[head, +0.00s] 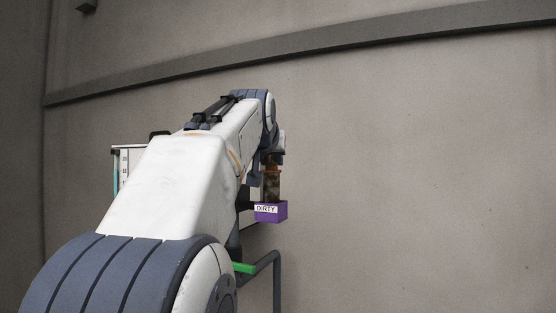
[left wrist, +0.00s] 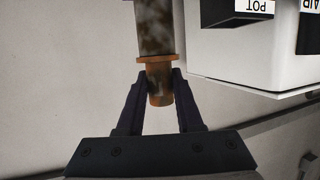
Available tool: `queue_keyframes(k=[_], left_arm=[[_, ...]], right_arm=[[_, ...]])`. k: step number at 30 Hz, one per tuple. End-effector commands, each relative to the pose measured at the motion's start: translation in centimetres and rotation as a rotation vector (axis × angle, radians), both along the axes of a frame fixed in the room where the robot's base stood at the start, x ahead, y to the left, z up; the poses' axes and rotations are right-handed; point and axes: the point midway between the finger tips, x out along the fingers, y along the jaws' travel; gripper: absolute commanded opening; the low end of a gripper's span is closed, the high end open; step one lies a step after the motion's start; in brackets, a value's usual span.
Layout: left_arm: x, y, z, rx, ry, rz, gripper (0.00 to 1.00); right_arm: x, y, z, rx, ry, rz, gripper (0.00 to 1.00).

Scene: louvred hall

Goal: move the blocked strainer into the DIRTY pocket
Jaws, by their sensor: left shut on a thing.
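The blocked strainer shows in the left wrist view (left wrist: 155,28) as a pale tube mottled with brown dirt, with an orange-brown collar and stub. My left gripper (left wrist: 160,88) is shut on that stub. In the head view the strainer (head: 272,186) hangs upright below my left gripper (head: 272,162), which is partly hidden by my arm. The purple DIRTY pocket (head: 273,214) is directly below it on the wall side. The strainer's lower end meets the pocket's top edge in the picture; I cannot tell whether it is inside. My right gripper is out of view.
A white box (left wrist: 245,55) with labels, one reading POT, stands close to the gripper in the left wrist view. In the head view a white gauge panel (head: 125,152) is mostly behind my arm, and a dark pipe (head: 277,285) rises below the pocket. Right of it is bare wall.

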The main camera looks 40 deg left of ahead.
Motion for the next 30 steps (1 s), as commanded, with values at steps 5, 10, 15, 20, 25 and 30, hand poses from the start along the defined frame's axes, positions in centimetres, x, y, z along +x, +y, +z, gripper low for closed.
queue_keyframes(k=[5, 10, 15, 20, 25, 30], left_arm=[[0.0, 0.0, -0.8, 0.001, -0.001, 0.000, 0.00], [0.0, 0.0, -1.4, 0.001, -0.001, 0.000, 0.00], [0.0, 0.0, -2.0, 0.001, -0.001, 0.000, 0.00], [0.0, 0.0, -2.5, 0.001, -0.001, 0.000, 0.00], [0.0, 0.0, -3.1, 0.001, -0.001, 0.000, 0.00], [0.0, 0.0, -3.2, 0.001, -0.001, 0.000, 0.00]], right_arm=[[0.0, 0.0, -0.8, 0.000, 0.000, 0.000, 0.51], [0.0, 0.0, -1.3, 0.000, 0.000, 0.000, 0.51], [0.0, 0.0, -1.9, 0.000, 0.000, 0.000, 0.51], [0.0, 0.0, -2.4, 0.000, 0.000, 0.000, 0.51], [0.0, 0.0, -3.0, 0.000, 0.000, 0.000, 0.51], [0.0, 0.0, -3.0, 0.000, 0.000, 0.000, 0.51]])
